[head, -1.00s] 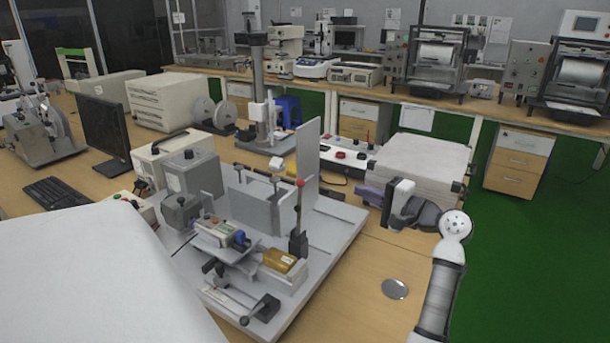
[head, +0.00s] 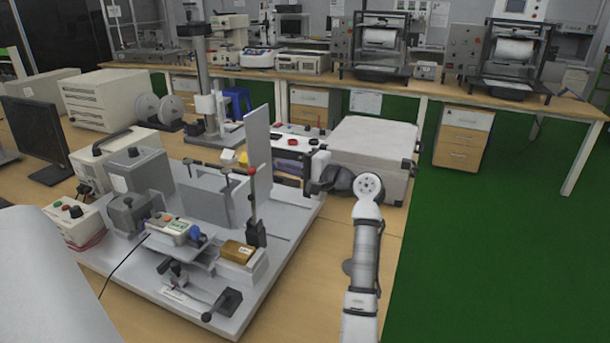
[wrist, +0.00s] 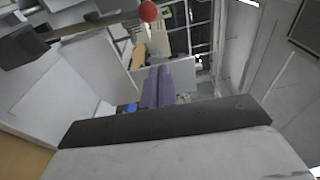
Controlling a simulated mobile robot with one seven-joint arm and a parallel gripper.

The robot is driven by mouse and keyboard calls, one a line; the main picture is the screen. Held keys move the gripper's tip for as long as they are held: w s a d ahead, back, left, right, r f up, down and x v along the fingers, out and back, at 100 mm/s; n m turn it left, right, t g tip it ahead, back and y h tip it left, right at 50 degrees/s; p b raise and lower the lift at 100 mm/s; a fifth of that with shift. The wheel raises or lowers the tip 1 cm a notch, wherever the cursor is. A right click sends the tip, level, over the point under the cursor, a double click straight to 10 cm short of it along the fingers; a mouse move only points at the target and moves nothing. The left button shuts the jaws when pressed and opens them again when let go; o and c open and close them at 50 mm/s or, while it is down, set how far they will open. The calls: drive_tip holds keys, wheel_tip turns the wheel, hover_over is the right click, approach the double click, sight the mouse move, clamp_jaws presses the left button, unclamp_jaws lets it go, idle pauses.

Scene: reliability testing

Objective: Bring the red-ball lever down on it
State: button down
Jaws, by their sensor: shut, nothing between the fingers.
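The red-ball lever (head: 252,205) stands upright in the head view. Its red ball (head: 251,171) is at the top and its dark foot (head: 256,233) is at the bottom. A gold-brown block (head: 238,251) lies beside the foot, low on the grey fixture plate. My gripper (head: 279,178) is to the right of the ball, with purple fingers pointing left, partly behind the tall grey panel. In the wrist view the fingers (wrist: 158,70) are together and empty. The red ball (wrist: 148,11) shows above them, apart in the picture, with its rod running left.
The tall grey panel (head: 257,140) rises next to the lever. A large grey case (head: 372,150) stands behind my gripper. A control box with coloured buttons (head: 175,229) sits left of the block. The green floor (head: 490,250) at the right is clear.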

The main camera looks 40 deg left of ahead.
sight(253, 198)
drive_tip(key=shift+s+a, duration=0.35)
drive_tip(key=shift+s, duration=0.35)
drive_tip(key=shift+s+a, duration=0.4)
drive_tip(key=shift+s, duration=0.35)
drive_tip(key=shift+s+a, duration=0.35)
drive_tip(key=shift+s, duration=0.35)
